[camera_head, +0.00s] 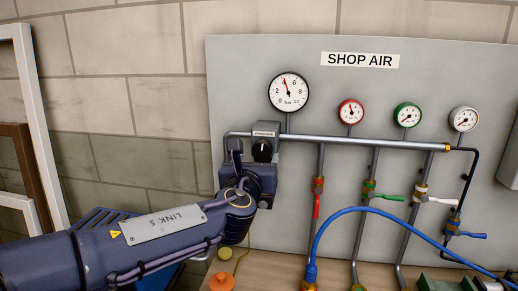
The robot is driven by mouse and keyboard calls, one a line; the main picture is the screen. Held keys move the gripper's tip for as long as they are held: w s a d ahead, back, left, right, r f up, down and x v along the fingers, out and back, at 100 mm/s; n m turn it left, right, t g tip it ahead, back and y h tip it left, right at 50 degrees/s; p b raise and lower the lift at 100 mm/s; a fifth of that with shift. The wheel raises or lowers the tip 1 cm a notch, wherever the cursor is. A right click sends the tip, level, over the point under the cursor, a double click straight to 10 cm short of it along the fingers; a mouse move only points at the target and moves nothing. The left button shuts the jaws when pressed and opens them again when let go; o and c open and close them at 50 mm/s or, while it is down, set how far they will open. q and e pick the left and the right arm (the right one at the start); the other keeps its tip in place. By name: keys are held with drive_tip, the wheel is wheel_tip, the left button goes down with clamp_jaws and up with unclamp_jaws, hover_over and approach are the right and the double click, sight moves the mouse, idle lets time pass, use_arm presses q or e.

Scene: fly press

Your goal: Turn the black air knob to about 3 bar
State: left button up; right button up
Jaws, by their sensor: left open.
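The black air knob (262,151) sits on the front of a grey regulator block at the left end of the metal air pipe. The large white bar gauge (289,91) stands above it, its red needle pointing a little left of straight up, near the 4. My left gripper (250,155) is open and close at the knob, with one finger upright just left of it. The gripper's body hides the area below the knob. I cannot tell whether a finger touches the knob. My right gripper is out of view.
The grey SHOP AIR panel (428,84) carries small red (351,111), green (407,115) and white (463,119) gauges. Valves with coloured levers hang on the down pipes. A blue hose (375,210) arches across the lower right. An orange object (221,282) stands on the wooden bench (262,268).

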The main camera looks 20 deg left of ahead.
sight(261, 151)
use_arm(q)
drive_tip(key=p+x, duration=0.1)
drive_tip(key=x, duration=0.4)
drive_tip(key=shift+w, duration=0.1)
drive_tip(key=shift+f, duration=0.1)
drive_tip(key=c, duration=1)
